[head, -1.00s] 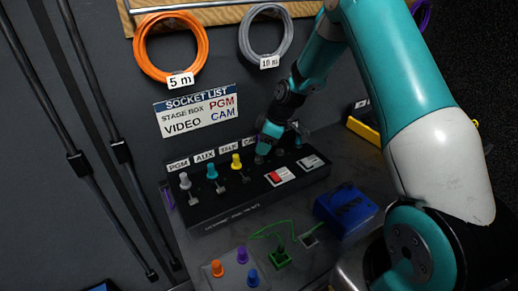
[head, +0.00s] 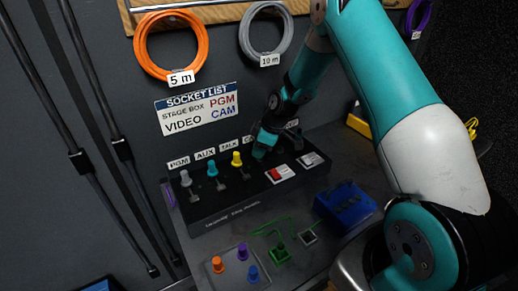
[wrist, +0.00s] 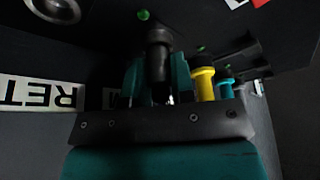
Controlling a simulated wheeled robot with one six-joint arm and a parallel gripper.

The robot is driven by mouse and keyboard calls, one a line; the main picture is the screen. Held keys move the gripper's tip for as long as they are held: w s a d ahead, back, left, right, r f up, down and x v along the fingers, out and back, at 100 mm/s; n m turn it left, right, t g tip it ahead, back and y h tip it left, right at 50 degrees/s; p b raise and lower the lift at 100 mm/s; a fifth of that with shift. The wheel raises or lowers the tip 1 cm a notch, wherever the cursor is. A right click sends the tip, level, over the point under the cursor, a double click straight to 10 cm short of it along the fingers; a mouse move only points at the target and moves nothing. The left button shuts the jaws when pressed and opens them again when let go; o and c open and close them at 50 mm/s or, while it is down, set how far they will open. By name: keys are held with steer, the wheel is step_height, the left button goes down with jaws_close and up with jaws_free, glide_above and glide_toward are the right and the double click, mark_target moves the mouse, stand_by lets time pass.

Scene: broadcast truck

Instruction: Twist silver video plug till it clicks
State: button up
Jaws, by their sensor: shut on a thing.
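My gripper (head: 262,150) is at the upper row of the black panel (head: 245,198), right of the yellow plug. In the wrist view my gripper (wrist: 158,82) has its teal fingers on both sides of a dark-looking cylindrical plug (wrist: 159,55), shut on it. I take this for the video plug; its silver colour does not show in the shade. It stands at the panel face, by the partly hidden label ending in M. Its seat in the socket is too dark to judge.
Grey (head: 186,179), teal (head: 212,169) and yellow (head: 236,159) plugs stand left of my gripper, the yellow close beside it. A silver ring (wrist: 55,8) is by the RET label (wrist: 40,93). A blue box (head: 346,204) and loose coloured plugs lie in front.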

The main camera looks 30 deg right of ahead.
steer(key=shift+m+t+h, duration=0.4)
steer(key=shift+m+h, duration=0.1)
steer(key=shift+m, duration=1.2)
steer(key=shift+m+h, duration=0.4)
steer(key=shift+m, duration=0.6)
steer(key=shift+m+t, duration=0.4)
steer(key=shift+m, duration=0.3)
steer(key=shift+m+h+b, duration=0.3)
steer(key=shift+m+h, duration=0.6)
steer(key=shift+m, duration=0.9)
